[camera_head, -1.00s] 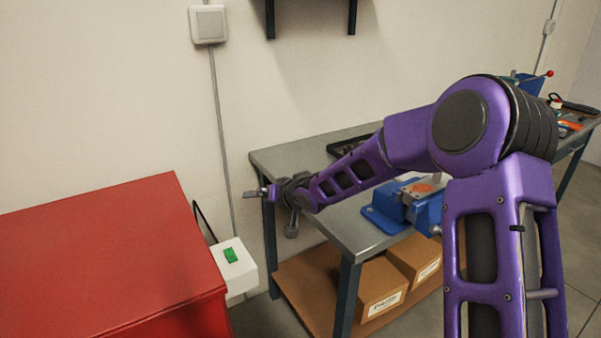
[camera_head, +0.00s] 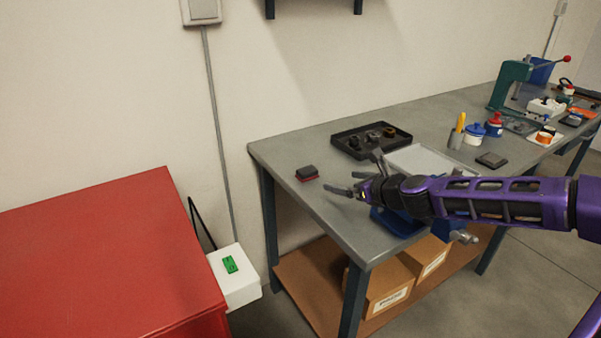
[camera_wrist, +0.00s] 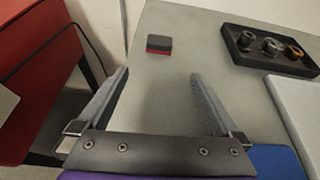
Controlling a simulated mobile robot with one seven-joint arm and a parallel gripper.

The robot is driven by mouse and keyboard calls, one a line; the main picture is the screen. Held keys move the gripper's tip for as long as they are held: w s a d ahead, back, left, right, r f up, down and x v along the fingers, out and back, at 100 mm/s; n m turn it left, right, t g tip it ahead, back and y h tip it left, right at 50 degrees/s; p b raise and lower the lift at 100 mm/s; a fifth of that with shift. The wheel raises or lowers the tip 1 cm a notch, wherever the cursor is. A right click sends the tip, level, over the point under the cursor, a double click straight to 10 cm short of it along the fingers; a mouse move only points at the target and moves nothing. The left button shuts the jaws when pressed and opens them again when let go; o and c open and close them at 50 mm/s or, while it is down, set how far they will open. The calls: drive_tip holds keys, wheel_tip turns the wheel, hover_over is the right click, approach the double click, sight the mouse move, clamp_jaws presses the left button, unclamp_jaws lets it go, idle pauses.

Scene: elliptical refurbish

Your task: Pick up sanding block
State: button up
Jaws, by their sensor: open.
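The sanding block (camera_head: 307,173) is a small block with a dark grey top and a red lower part. It lies on the grey workbench (camera_head: 285,150) near its left end. In the wrist view the sanding block (camera_wrist: 159,44) is beyond the fingertips, between their lines and apart from both. My gripper (camera_head: 358,174) is over the bench, to the right of the block in the head view. In the wrist view my gripper (camera_wrist: 158,78) has its two fingers wide apart with nothing between them.
A black tray (camera_head: 345,150) with several dark round parts sits behind my gripper. A blue vise (camera_head: 392,222) is partly hidden under my arm. A red cabinet (camera_head: 100,250) stands to the left. The bench around the block is clear.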

drive_tip(key=shift+w+m, duration=0.2)
drive_tip(key=shift+m, duration=0.1)
drive_tip(key=b, duration=0.1)
approach(310, 172)
drive_tip(key=x, duration=0.5)
drive_tip(key=shift+w+d+f, duration=0.1)
drive_tip(key=shift+d+f, duration=0.1)
drive_tip(key=shift+d, duration=0.15)
drive_tip(key=shift+a+r+x, duration=0.1)
drive_tip(key=shift+a+x, duration=0.05)
drive_tip(key=shift+x, duration=1.2)
drive_tip(key=shift+a+r+x, duration=0.1)
drive_tip(key=shift+r+x, duration=0.05)
drive_tip(key=shift+x, duration=1.2)
drive_tip(key=c, duration=1.4)
